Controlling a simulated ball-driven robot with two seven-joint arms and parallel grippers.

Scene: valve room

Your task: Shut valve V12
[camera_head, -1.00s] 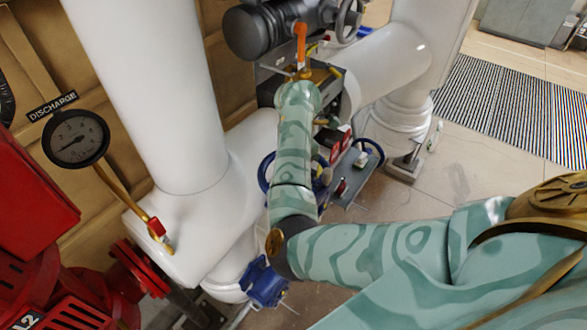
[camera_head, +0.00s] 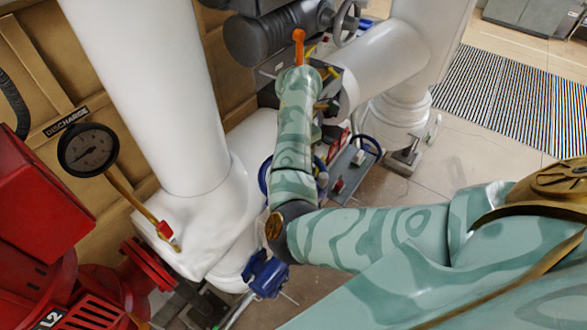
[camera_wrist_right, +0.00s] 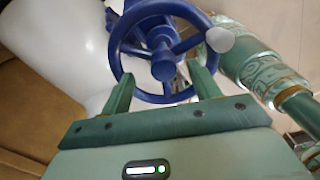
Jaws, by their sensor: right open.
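A blue handwheel (camera_wrist_right: 165,68) with spokes fills the upper middle of the right wrist view. My right gripper (camera_wrist_right: 160,78) is open, with its two green fingers apart at the left and right lower parts of the rim. I cannot tell whether they touch it. A pale round knob (camera_wrist_right: 220,40) shows at the wheel's right edge. In the head view my right forearm covers much of the valve area and its gripper is hidden. A blue wheel (camera_head: 369,147) and a blue valve body (camera_head: 265,275) show there. No V12 label is readable. My left gripper is not in view.
A large white pipe (camera_head: 150,90) stands left of my forearm. A DISCHARGE gauge (camera_head: 88,150) and red machinery (camera_head: 45,205) are at the left. An orange lever (camera_head: 298,45) stands beyond my forearm. Open floor and a striped mat (camera_head: 510,105) lie at the right.

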